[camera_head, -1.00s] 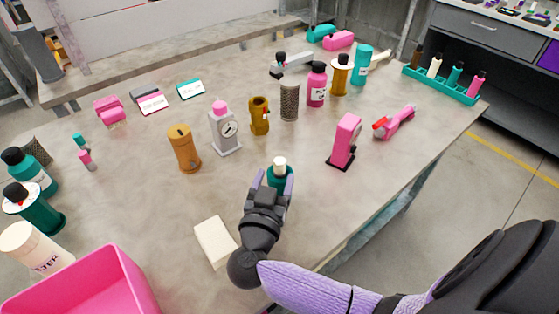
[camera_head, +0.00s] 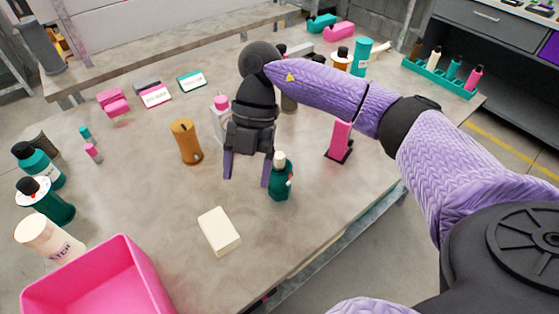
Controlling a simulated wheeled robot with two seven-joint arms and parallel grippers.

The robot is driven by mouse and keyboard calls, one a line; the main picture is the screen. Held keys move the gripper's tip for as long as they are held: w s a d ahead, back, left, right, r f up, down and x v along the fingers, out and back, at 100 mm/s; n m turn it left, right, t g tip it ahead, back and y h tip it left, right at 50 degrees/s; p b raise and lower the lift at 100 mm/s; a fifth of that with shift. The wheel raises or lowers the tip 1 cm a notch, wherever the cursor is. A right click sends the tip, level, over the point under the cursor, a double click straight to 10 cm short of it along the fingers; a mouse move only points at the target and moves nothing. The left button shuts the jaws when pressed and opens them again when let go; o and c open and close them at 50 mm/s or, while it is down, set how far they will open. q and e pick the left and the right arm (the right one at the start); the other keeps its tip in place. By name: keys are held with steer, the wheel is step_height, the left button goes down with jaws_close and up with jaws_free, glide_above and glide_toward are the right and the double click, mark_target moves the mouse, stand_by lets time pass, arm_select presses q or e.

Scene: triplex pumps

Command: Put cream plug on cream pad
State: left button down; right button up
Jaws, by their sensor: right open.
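A cream block (camera_head: 220,231), the cream thing that most resembles a pad, lies flat on the front of the table. A cream stopper-like top (camera_head: 279,158) sits on a dark teal body (camera_head: 280,184) standing upright behind and right of the block. Another cream-topped piece (camera_head: 434,62) stands in the teal rack; I cannot tell which of these is the plug. My right gripper (camera_head: 247,182) is open and empty, fingers pointing down, just left of the teal body. Its right finger is close to that body; contact is unclear. My left gripper is out of view.
An orange cylinder (camera_head: 186,142) stands left of the gripper, and a pink block-shaped piece (camera_head: 340,141) stands to its right. A pink bin (camera_head: 100,287) fills the front left. The teal rack (camera_head: 440,80) is at the far right. Table around the cream block is clear.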

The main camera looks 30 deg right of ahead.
mark_target(280, 155)
steer(key=w+d+m+t+h, duration=0.1)
steer(key=d+m, duration=0.1)
steer(key=d, duration=0.1)
steer(key=w+d+r+m+t+h, duration=0.1)
steer(key=w+d+m+h, duration=0.1)
steer(key=d, duration=0.1)
steer(key=w+d+r+m+t+h, duration=0.1)
steer(key=w+d+m, duration=0.1)
steer(key=d, duration=0.1)
steer(key=shift+d+t+h, duration=0.2)
steer(key=shift+t+h, duration=0.1)
steer(key=f+b, duration=0.1)
steer(key=f, duration=0.2)
steer(key=f+b, duration=0.1)
steer(key=f, duration=0.2)
steer(key=f+b, duration=0.1)
steer(key=f, duration=0.2)
steer(key=shift+d+f, duration=0.25)
steer(key=shift+f, duration=0.05)
steer(key=shift+c, duration=0.4)
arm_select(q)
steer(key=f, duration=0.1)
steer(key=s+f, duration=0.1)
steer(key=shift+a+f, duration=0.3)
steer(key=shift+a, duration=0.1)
arm_select(e)
jaws_close()
